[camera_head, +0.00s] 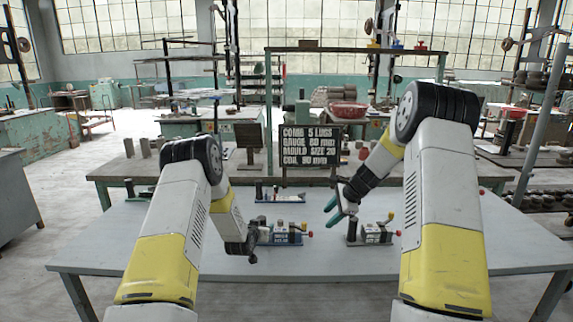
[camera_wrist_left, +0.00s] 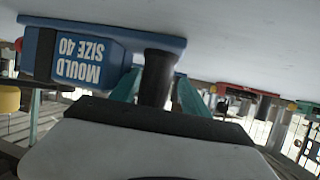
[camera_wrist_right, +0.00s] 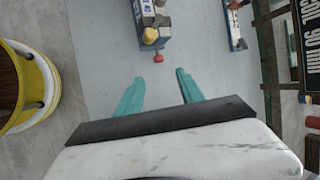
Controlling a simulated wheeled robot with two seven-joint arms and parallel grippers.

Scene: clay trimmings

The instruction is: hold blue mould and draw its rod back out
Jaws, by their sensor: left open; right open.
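The blue mould (camera_head: 287,236) lies on the front table, with a red knob (camera_head: 310,234) at its right end. In the left wrist view the blue mould (camera_wrist_left: 75,58) appears upside down, labelled "MOULD SIZE 40", with a dark upright post (camera_wrist_left: 157,78) on its base. My left gripper (camera_wrist_left: 160,92) is open, its teal fingers either side of that post; contact cannot be told. My right gripper (camera_head: 336,210) is open and empty above the table, right of the blue mould. In the right wrist view its fingers (camera_wrist_right: 158,90) are spread, with the red knob (camera_wrist_right: 158,57) beyond them.
A grey mould device (camera_head: 375,234) with red and yellow knobs stands to the right. Another low device (camera_head: 280,198) lies behind the blue mould. The table's front (camera_head: 330,268) is clear.

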